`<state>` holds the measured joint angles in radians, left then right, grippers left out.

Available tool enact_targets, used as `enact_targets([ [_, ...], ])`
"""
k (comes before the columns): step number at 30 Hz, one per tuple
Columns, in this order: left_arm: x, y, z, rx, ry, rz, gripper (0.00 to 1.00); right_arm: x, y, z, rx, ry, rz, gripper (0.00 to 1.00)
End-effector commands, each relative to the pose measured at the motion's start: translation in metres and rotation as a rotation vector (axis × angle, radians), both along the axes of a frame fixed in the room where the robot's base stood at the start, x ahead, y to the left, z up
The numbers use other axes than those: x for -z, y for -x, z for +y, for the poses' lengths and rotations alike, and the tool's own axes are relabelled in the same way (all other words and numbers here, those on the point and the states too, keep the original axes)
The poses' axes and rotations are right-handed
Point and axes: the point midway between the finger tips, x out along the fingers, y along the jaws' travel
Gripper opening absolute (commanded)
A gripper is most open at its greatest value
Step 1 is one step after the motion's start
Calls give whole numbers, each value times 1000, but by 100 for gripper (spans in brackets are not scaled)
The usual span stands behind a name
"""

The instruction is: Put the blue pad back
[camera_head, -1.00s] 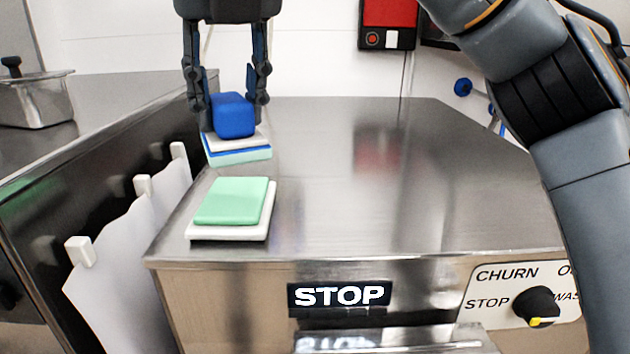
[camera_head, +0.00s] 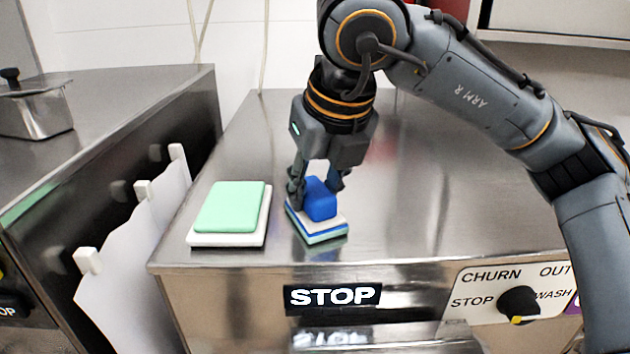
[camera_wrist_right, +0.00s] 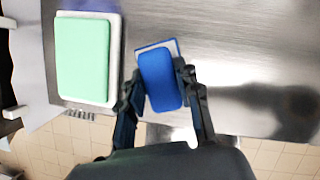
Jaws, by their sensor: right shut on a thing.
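The blue pad (camera_head: 320,200) is a rounded blue block above a layered base (camera_head: 322,235) with white, blue and mint bands. It is at the front of the steel machine top, right of a mint pad (camera_head: 230,207). My right gripper (camera_head: 316,188) is shut on the blue block, with a finger on each side. In the right wrist view the blue pad (camera_wrist_right: 161,80) lies between the fingertips (camera_wrist_right: 158,90), with a pale edge behind it. I cannot tell whether the base touches the steel. My left gripper is not in view.
The mint pad rests on a white plate (camera_head: 226,240) at the top's left front corner. The steel top (camera_head: 440,215) is clear to the right. The STOP label (camera_head: 332,297) and churn knob (camera_head: 518,303) are on the front. A lidded metal pan (camera_head: 38,112) stands far left.

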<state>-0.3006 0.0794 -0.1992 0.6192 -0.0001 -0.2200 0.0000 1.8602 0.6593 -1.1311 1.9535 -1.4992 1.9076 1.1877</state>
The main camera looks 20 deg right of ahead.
Motion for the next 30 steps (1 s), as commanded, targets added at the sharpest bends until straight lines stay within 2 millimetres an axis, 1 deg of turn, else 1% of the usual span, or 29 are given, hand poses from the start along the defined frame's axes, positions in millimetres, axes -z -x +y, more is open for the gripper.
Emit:
enact_targets([
  [5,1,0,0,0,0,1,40,0,0,0,0,0,0,8],
  [8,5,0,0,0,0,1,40,4,0,0,0,0,0,8],
  [9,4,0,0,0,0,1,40,3,0,0,0,0,0,37],
  [12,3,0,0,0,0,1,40,2,0,0,0,0,0,56],
  [20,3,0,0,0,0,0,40,2,0,0,0,0,0,56],
  [24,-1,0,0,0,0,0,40,-3,0,0,0,0,-1,56],
  [25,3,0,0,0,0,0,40,-4,1,0,0,0,-2,56],
  [29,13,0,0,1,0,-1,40,-24,10,0,0,-1,-5,56],
  [30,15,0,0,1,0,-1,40,-32,14,-1,0,-1,-5,56],
])
